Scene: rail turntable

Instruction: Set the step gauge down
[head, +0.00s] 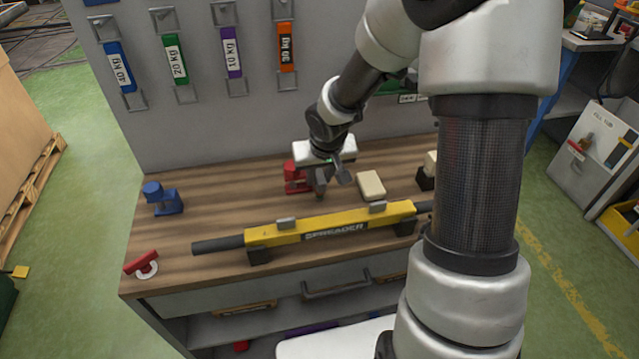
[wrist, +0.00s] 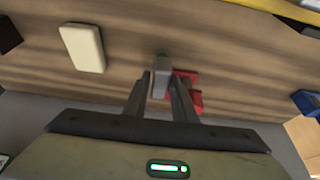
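My gripper (head: 333,180) is low over the back middle of the bench, pointing down. In the wrist view my gripper (wrist: 161,80) has a small grey block between its fingertips, with a finger against each side. I take this block to be the step gauge (wrist: 161,76). In the head view the gauge is small and hard to tell from the fingers. I cannot tell whether its lower end touches the bench. A red block (head: 296,178) stands just left of the gripper, and it also shows in the wrist view (wrist: 187,98) close behind the right finger.
A yellow spreader bar (head: 340,226) lies along the front of the wooden bench (head: 225,210). A cream block (head: 371,186) lies right of the gripper. A blue block (head: 162,198) and a red-handled piece (head: 142,264) are at the left. Bare wood lies between the blue and red blocks.

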